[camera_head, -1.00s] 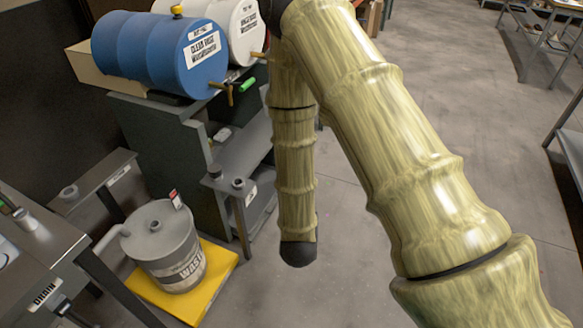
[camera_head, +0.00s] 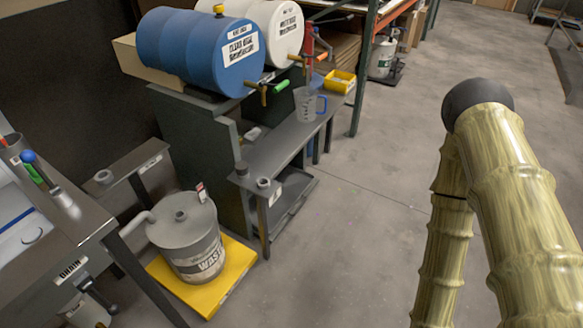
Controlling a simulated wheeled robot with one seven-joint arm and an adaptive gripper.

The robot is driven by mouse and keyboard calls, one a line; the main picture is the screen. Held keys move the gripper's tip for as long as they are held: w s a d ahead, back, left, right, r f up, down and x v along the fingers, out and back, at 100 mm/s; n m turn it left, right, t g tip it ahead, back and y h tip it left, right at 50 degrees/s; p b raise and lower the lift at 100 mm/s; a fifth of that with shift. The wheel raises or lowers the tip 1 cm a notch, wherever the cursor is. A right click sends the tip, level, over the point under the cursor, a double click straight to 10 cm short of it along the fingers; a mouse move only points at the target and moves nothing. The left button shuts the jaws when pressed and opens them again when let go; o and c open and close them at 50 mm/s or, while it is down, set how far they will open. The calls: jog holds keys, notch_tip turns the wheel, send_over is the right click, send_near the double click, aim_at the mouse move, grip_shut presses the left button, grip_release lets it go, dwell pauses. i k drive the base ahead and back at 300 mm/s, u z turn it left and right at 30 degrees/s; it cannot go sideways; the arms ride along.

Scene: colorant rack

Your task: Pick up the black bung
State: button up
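A small dark stub (camera_head: 241,168), which looks like the black bung, stands upright at the near end of the grey shelf (camera_head: 280,150) below the drums. A short grey ring or socket (camera_head: 263,183) sits just to its right. The stub is too small to make out in detail. Only bamboo-patterned links of my arm show at the right, apart from the shelf. My gripper is out of the picture, so its state is hidden.
A grey waste can (camera_head: 184,235) stands on a yellow platform (camera_head: 232,268). A sink bench (camera_head: 62,225) is at left. Middle floor is clear.

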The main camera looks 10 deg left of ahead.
aim_at(242, 168)
jog(key=z, duration=1.2)
jog(key=i, duration=0.8)
jog(key=u, duration=1.65)
